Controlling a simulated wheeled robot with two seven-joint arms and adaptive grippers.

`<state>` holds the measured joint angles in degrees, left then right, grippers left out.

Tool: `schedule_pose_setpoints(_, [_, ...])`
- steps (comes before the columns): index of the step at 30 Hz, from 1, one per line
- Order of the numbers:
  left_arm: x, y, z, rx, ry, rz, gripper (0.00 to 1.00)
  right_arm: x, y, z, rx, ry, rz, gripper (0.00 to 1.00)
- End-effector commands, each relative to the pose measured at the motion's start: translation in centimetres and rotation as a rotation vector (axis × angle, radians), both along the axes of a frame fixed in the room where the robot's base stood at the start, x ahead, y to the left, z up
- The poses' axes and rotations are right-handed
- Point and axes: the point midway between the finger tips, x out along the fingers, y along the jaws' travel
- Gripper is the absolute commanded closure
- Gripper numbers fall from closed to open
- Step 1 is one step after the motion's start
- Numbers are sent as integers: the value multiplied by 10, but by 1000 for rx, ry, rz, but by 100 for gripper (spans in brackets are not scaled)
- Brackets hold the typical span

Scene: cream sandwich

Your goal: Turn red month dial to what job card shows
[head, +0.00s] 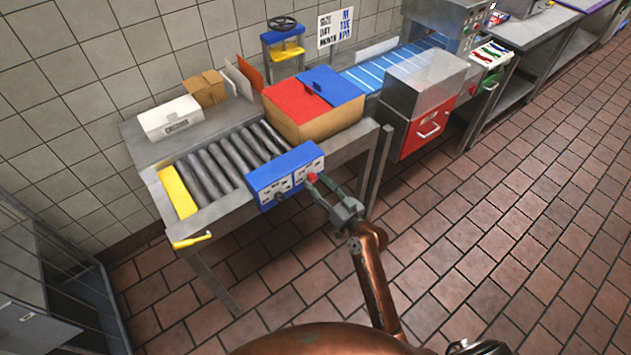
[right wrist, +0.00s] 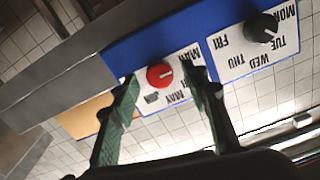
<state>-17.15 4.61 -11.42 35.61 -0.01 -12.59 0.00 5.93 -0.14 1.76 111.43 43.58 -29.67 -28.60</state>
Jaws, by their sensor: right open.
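The red month dial (right wrist: 160,75) sits on a white label panel on the blue control box (head: 262,178). It also shows in the head view (head: 312,177). A small white mark is on its face; which month it points to I cannot tell. My right gripper (head: 321,184) is open, its green fingers on either side of the red dial in the right wrist view (right wrist: 166,84); contact is unclear. The job card (head: 336,27) on the wall reads size M, day TUE, month APR. My left gripper is not in view.
A black day dial (right wrist: 262,27) sits beside the red one. A red and blue lidded carton (head: 314,100) stands on the roller table (head: 150,178). A white box (head: 170,118) is at the back left. The tiled floor (head: 500,220) at right is clear.

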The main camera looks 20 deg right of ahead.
Motion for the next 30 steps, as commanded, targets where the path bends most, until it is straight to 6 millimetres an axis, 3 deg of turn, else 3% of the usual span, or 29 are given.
schedule_pose_setpoints(4, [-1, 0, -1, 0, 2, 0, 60, 11, 5, 0, 0, 0, 1, 58])
schedule_pose_setpoints(13, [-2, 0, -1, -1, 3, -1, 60, 12, 5, 0, 0, 1, 0, 58])
schedule_pose_setpoints(30, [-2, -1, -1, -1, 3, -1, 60, 12, 5, -1, 0, 1, 1, 98])
